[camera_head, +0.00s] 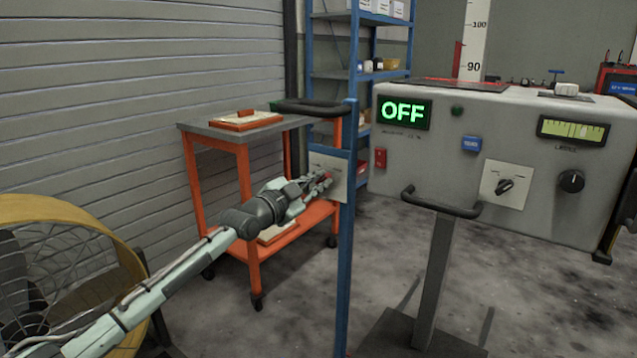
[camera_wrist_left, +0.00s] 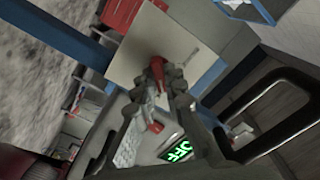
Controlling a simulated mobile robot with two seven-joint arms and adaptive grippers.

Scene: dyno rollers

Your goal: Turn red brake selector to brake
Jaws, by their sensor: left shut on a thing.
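The red brake selector (camera_head: 328,174) sits on a pale square plate (camera_head: 341,166) fixed to a blue post (camera_head: 347,225). My left gripper (camera_head: 319,182) reaches it from the left, with its fingers at the knob. In the left wrist view the red selector (camera_wrist_left: 157,70) shows between the gripper's fingers (camera_wrist_left: 160,88), in front of the pale plate (camera_wrist_left: 150,42). The gripper is shut on it. The fingers hide part of the knob, and the plate's lettering is too small to read. My right gripper is not in view.
A grey console (camera_head: 460,150) at the right has a green OFF display (camera_head: 403,112). A dark handle (camera_head: 312,108) juts out above the selector. An orange cart (camera_head: 245,200) stands behind my left arm, and a yellow fan (camera_head: 60,210) is at lower left.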

